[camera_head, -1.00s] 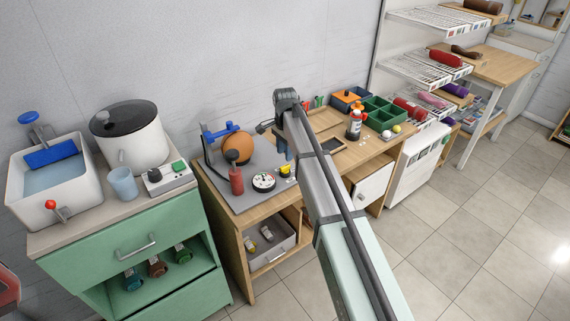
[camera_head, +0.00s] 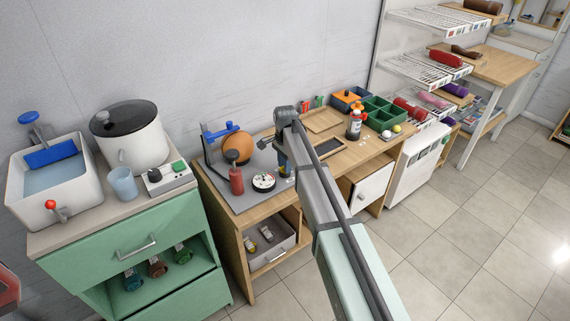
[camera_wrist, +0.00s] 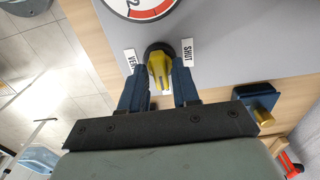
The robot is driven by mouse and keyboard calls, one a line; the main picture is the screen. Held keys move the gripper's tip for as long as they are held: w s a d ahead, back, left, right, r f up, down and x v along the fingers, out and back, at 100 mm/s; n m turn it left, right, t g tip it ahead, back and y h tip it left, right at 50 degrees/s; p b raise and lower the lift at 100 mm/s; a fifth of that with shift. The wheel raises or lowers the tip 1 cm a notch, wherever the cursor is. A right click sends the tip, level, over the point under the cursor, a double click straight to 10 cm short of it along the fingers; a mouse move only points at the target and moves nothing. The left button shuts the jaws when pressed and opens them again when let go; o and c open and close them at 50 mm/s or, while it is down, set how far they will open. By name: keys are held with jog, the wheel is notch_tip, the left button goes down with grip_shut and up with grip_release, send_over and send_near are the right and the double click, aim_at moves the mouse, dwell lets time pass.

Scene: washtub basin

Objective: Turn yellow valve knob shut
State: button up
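The yellow valve knob (camera_wrist: 162,76) sits on a dark round base on the grey panel in the wrist view. A SHUT label (camera_wrist: 187,52) is to its right and a second label (camera_wrist: 130,60), partly hidden and seemingly reading VENT, is to its left. My gripper (camera_wrist: 158,69) is open, with one blue finger on each side of the knob. Gaps show between the fingers and the knob, so it is not gripped. In the head view my gripper (camera_head: 285,163) is low over the grey panel and mostly hides the knob.
A round gauge (camera_head: 263,181) lies just beside the knob and also shows in the wrist view (camera_wrist: 140,6). A red cylinder (camera_head: 236,181) and an orange ball (camera_head: 238,147) stand to the left.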

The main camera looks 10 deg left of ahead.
grip_shut()
jog(key=shift+n, duration=0.3)
jog(key=n, duration=1.7)
jog(key=shift+n, duration=0.3)
dwell(0.4)
jog(key=shift+o, duration=1.4)
grip_release()
